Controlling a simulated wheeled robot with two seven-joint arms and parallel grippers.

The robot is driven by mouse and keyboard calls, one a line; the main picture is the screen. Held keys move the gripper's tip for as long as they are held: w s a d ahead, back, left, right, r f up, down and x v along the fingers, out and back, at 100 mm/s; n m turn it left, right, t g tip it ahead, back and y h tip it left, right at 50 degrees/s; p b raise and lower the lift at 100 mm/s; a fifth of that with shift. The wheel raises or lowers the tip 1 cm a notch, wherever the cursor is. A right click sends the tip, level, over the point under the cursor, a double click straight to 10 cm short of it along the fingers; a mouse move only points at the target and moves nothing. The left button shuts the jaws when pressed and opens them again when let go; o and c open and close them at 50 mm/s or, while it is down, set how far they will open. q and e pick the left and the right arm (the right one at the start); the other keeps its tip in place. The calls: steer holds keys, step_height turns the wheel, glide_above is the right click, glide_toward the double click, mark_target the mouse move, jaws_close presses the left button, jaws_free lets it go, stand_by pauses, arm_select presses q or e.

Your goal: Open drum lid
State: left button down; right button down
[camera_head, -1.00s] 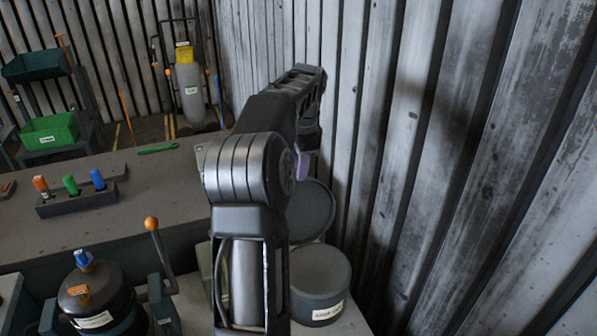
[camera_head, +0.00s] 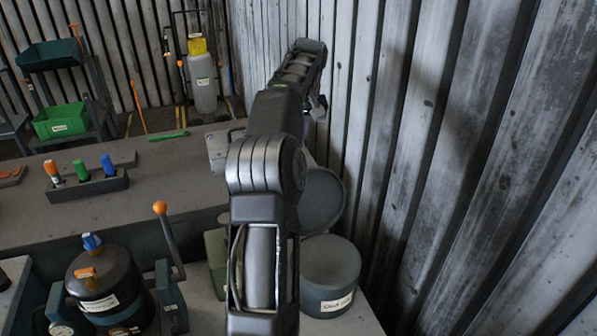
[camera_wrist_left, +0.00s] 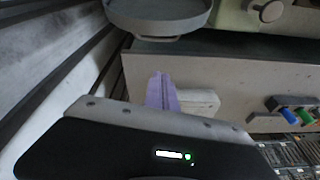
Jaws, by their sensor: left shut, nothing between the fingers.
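A dark grey drum (camera_head: 330,285) with a white label stands at the lower middle of the head view, beside the wall. A round grey disc-like lid (camera_head: 322,203) stands raised and tilted behind it; my arm hides its left part. In the left wrist view the lid (camera_wrist_left: 160,18) shows as a shallow rimmed pan at the top. My left arm reaches up past the drum and lid in the head view, its fingers hidden there. In the left wrist view my left gripper (camera_wrist_left: 160,88) has purple fingers, shut and empty, apart from the lid. My right gripper is out of view.
A corrugated metal wall (camera_head: 450,150) rises close on the right. A grey bench (camera_head: 150,195) holds a rack of coloured handles (camera_head: 87,185). A dark pot (camera_head: 105,290) and an orange-knobbed lever (camera_head: 168,240) stand at the lower left. A green box (camera_head: 216,260) is beside the drum.

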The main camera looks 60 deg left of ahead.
arm_select(q)
steer(key=shift+s+a+r+n, duration=0.1)
steer(key=shift+a+n, duration=0.3)
steer(key=shift+n, duration=0.7)
steer(key=s+x, duration=0.1)
steer(key=x, duration=0.9)
steer(key=d+p, duration=0.1)
steer(key=d, duration=0.2)
steer(key=shift+d+r, duration=0.15)
steer(key=shift+d, duration=0.2)
